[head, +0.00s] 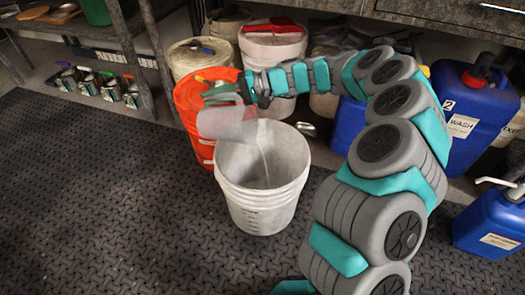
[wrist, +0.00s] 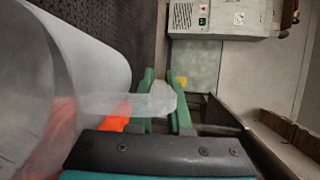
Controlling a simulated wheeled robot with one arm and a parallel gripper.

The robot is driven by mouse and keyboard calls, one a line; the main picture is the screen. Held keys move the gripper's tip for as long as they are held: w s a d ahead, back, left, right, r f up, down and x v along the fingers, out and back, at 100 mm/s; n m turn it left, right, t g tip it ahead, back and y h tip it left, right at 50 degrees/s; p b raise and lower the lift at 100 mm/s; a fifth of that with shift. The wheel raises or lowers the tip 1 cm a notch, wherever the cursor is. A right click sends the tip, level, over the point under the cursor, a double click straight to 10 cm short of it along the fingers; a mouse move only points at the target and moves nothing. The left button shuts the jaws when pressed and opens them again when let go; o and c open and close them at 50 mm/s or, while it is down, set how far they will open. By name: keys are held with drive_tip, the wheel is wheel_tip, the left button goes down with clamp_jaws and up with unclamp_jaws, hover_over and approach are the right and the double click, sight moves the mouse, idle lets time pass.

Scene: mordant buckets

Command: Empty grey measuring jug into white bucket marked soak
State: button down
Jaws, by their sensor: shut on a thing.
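The grey measuring jug (head: 224,124) is translucent and tipped over above the white bucket. My gripper (head: 222,92) is shut on its handle. In the wrist view the jug (wrist: 85,70) lies on its side at left, and its handle (wrist: 158,100) sits between the green fingers (wrist: 162,82). A pale stream (head: 263,150) falls from the jug into the open white bucket (head: 264,204). The bucket stands upright on the floor, with graduation marks on its front. I cannot read the word soak on it. The liquid level inside the bucket is unclear.
An orange bucket (head: 190,103) stands close behind the white one. More lidded buckets, one pale with a red item on its lid (head: 272,28), stand behind. Blue jerrycans (head: 476,120) stand at right. The black mat (head: 90,190) is clear at left.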

drive_tip(key=shift+s+d+b, duration=0.15)
drive_tip(key=shift+d+b, duration=0.35)
drive_tip(key=shift+s+d+r+y, duration=0.1)
drive_tip(key=shift+d+r+y, duration=0.1)
drive_tip(key=shift+y, duration=0.2)
